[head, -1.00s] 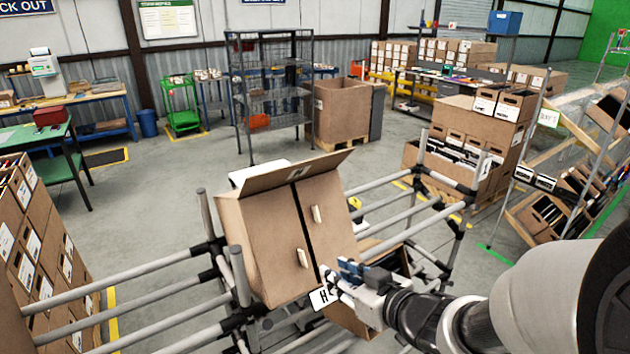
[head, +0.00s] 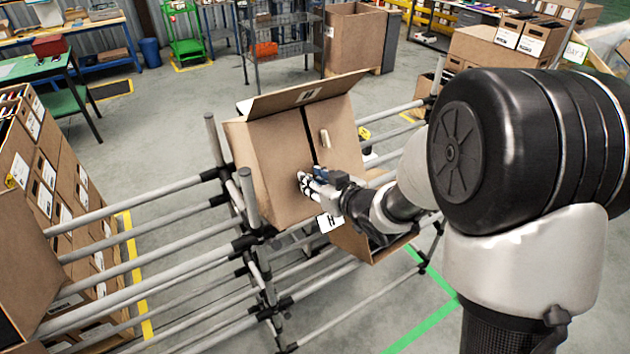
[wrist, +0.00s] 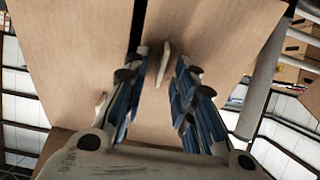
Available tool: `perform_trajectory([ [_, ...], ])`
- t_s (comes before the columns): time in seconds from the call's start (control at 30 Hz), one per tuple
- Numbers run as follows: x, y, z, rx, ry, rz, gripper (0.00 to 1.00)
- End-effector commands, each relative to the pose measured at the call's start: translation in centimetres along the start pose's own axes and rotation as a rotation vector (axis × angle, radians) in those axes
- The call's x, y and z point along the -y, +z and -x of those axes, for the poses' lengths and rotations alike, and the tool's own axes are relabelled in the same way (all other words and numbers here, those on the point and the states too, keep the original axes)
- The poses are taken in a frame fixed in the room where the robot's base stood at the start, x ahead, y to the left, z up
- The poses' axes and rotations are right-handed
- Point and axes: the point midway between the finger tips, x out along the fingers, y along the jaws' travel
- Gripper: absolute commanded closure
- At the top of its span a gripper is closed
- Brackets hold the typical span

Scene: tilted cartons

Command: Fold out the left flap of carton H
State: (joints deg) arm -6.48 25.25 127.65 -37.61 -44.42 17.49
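Two front flaps meet at a dark seam and look closed. The left flap (head: 262,150) also shows in the wrist view (wrist: 75,50). The right flap (head: 345,125) has a pale tab (head: 324,137). My gripper (head: 303,182) is at the left flap's lower right, hiding its tab in the head view. Contact cannot be told.
Pipe rails (head: 150,235) of the rack run left of the carton. An open lower carton (head: 365,245) sits below my gripper. A white H tag (head: 328,223) hangs beneath the carton.

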Motion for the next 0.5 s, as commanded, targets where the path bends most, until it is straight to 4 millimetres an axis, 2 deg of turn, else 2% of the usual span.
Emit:
perform_trajectory([
  [0.13,0.00,-0.03,0.02,0.000,0.000,0.000,0.75],
  [0.5,0.00,-0.03,0.05,-0.001,0.000,0.000,1.00],
])
